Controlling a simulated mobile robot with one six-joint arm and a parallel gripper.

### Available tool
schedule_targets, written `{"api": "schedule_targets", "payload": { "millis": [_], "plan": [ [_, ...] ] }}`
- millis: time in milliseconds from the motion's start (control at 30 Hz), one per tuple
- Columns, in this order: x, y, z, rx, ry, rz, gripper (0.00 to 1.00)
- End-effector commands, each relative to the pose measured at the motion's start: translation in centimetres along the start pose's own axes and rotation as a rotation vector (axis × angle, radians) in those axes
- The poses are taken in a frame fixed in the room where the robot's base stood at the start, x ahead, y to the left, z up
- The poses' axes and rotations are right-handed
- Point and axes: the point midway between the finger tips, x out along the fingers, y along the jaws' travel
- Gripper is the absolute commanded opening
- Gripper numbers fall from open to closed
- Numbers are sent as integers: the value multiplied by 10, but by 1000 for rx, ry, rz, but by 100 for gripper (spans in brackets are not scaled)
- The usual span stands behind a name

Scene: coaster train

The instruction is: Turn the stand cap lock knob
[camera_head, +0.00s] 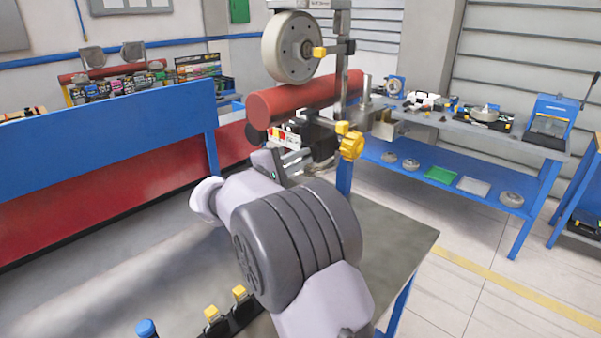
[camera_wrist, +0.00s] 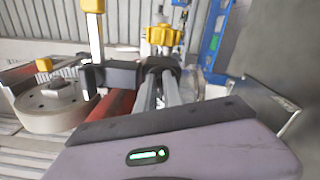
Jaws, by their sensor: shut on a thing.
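A yellow lobed knob (camera_head: 351,145), which I take for the stand cap lock knob, is on the stand's black clamp (camera_head: 322,124), below a red cylinder (camera_head: 300,101). It also shows in the wrist view (camera_wrist: 163,36), just beyond my fingertips. My gripper (camera_head: 304,158) reaches in from below, under the cylinder. In the wrist view its two grey fingers (camera_wrist: 160,78) are close together, with their tips at the knob and clamp. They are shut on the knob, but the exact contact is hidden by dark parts.
A grey wheel (camera_head: 291,47) hangs on the upright post above the cylinder. A blue-framed bench (camera_head: 455,185) with tools stands behind to the right. A blue and red panel (camera_head: 110,135) is at left. The grey table top (camera_head: 395,238) is bare near its right corner.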

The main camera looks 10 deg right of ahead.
Motion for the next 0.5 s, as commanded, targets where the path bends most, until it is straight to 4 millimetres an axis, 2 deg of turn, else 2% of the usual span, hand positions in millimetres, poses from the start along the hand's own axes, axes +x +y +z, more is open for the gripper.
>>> {"api": "schedule_targets", "payload": {
  "millis": [33,500],
  "plan": [
    [0,-8,-2,36,0,-1,0],
    [0,-9,-2,315,-1,-2,0]
  ]
}}
